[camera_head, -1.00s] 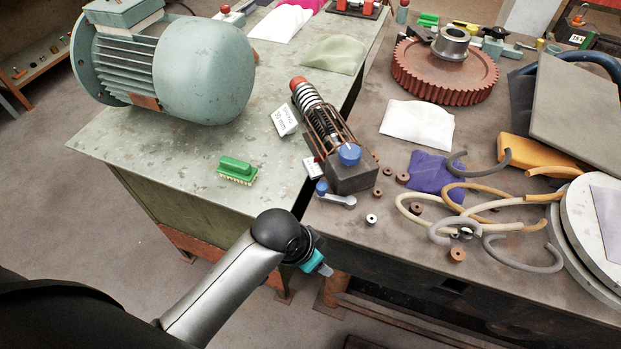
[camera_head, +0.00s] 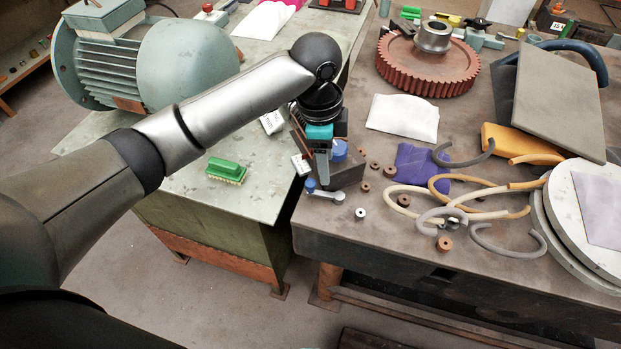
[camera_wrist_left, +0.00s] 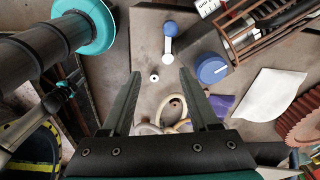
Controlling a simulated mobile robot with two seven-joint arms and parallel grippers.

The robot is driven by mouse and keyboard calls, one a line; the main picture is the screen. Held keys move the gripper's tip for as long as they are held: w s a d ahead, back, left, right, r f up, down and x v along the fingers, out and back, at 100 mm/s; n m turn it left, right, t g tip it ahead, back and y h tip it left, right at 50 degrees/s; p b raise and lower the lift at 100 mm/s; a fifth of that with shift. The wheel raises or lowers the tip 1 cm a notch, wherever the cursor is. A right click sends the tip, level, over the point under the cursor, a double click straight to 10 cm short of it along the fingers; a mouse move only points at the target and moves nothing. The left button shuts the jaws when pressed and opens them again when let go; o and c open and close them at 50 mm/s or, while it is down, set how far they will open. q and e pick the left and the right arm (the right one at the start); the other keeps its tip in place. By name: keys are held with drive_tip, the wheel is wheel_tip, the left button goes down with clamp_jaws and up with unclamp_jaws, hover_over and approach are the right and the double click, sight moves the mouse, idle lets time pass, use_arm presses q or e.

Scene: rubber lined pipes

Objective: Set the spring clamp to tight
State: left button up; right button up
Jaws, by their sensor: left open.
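The spring clamp is a dark block (camera_head: 330,189) with a coil spring held between brown rods. My left arm covers most of it in the head view. Its blue round knob (camera_head: 339,150) has a white line on it, which also shows in the left wrist view (camera_wrist_left: 212,70). A grey lever with a blue-knobbed end (camera_head: 326,193) sits at the block's front and shows in the wrist view (camera_wrist_left: 169,40). My left gripper (camera_head: 322,183) points down over the clamp's front, in front of the blue knob. In the wrist view its fingers (camera_wrist_left: 160,75) are apart and empty, with the lever beyond them.
White tags (camera_head: 300,165) lie by the clamp's left side. Small brown bushings, curved hoses (camera_head: 430,200) and a purple cloth (camera_head: 420,160) lie to the right. A large motor (camera_head: 180,65) and a green brush (camera_head: 226,170) are on the left bench. A rust-red gear (camera_head: 430,70) is behind.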

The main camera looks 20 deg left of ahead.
use_arm(q)
drive_tip(key=m+y, duration=0.1)
approach(310, 182)
wheel_tip(310, 182, down, 10)
drive_tip(key=shift+w+d+r+b, duration=0.1)
drive_tip(key=shift+w+d+b, duration=0.05)
drive_tip(key=shift+b, duration=0.85)
drive_tip(key=shift+c, duration=0.3)
clamp_jaws()
idle(0.8)
